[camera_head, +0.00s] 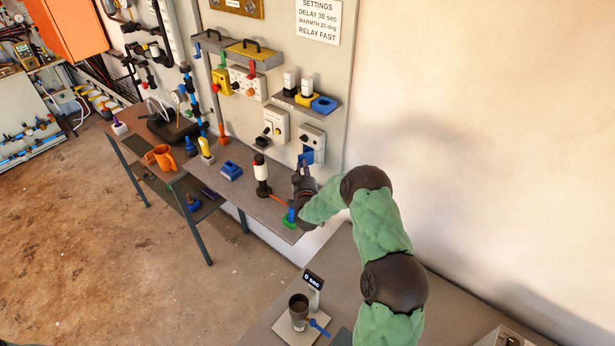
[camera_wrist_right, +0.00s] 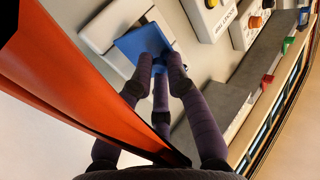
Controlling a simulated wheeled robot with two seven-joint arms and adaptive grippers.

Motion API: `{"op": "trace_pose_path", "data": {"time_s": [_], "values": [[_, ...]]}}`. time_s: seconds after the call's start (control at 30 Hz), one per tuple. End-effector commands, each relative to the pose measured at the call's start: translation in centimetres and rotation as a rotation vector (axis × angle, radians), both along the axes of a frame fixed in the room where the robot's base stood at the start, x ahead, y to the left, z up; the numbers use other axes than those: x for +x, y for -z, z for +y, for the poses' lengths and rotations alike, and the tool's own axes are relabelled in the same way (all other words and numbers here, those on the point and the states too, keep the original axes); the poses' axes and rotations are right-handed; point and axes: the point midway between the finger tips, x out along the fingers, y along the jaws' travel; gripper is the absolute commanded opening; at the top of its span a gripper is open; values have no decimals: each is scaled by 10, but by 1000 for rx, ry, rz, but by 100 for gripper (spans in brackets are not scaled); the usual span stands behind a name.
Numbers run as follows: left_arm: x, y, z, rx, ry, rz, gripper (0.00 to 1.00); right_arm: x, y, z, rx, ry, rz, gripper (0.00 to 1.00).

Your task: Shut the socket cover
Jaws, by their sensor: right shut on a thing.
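The blue socket cover (camera_head: 306,156) is at the lower part of a pale socket housing (camera_head: 313,136) on the wall panel. It stands out at an angle from the housing. In the right wrist view the blue cover (camera_wrist_right: 138,44) lies beside the pale housing (camera_wrist_right: 112,22). My right gripper (camera_head: 303,166) is just below the cover in the head view. In the wrist view its dark fingers (camera_wrist_right: 160,66) are closed on the cover's lower edge, hiding part of it. My left gripper is in neither view.
A similar socket housing (camera_head: 277,121) is to the left. A shelf (camera_head: 330,109) with blue and yellow items is above. A long orange bar (camera_wrist_right: 85,85) crosses close to the wrist camera.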

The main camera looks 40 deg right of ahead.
Motion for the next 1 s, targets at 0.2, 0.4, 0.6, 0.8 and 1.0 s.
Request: {"op": "trace_pose_path", "data": {"time_s": [0.2,0.4,0.6,0.8,1.0], "values": [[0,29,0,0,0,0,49,15,-1,6,-3,166,-11,0],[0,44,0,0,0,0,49,25,-2,6,-2,303,-12,0],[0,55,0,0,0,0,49,31,-3,5,-2,406,-10,0],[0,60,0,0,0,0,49,35,-5,3,-4,465,-11,0],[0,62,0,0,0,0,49,36,-6,3,-4,486,-11,0]]}}
